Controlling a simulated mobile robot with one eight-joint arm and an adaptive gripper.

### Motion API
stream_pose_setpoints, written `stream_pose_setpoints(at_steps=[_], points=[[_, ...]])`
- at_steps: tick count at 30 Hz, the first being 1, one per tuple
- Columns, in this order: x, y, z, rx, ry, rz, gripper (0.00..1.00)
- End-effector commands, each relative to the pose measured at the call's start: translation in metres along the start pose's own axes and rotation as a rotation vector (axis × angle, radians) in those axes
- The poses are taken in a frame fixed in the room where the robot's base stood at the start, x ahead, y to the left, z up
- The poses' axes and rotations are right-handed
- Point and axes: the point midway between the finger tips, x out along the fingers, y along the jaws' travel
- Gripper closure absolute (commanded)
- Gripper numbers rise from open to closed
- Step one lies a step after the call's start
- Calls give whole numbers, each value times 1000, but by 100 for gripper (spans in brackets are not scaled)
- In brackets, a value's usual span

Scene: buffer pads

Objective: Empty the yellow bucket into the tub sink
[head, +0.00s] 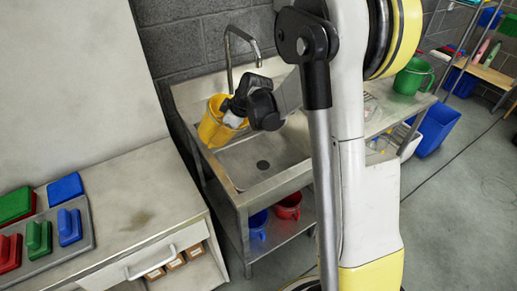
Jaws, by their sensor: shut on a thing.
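The yellow bucket (211,127) is at the back left of the tub sink (228,166). My gripper (235,109) is shut on the bucket at its upper right side. The fingertips are partly hidden by the dark wrist and the bucket wall. The bucket looks slightly tilted, and its contents cannot be made out. I cannot tell whether its base touches the sink's left rim or hangs just above it. The visible part of the basin is bare, with a dark drain in its floor. My arm hides the basin's right side.
A tall faucet (229,62) stands behind the bucket. A red bucket (288,206) and a blue bucket (258,224) sit on the shelf below. A green bucket (412,77) stands at right. A counter (120,190) with coloured pads is at left. Floor at right is open.

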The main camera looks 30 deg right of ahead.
Motion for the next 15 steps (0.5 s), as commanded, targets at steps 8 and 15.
stream_pose_setpoints(at_steps=[8,15], points=[[2,0,10,8,60,1,99],[3,0,14,12,92,1,99]])
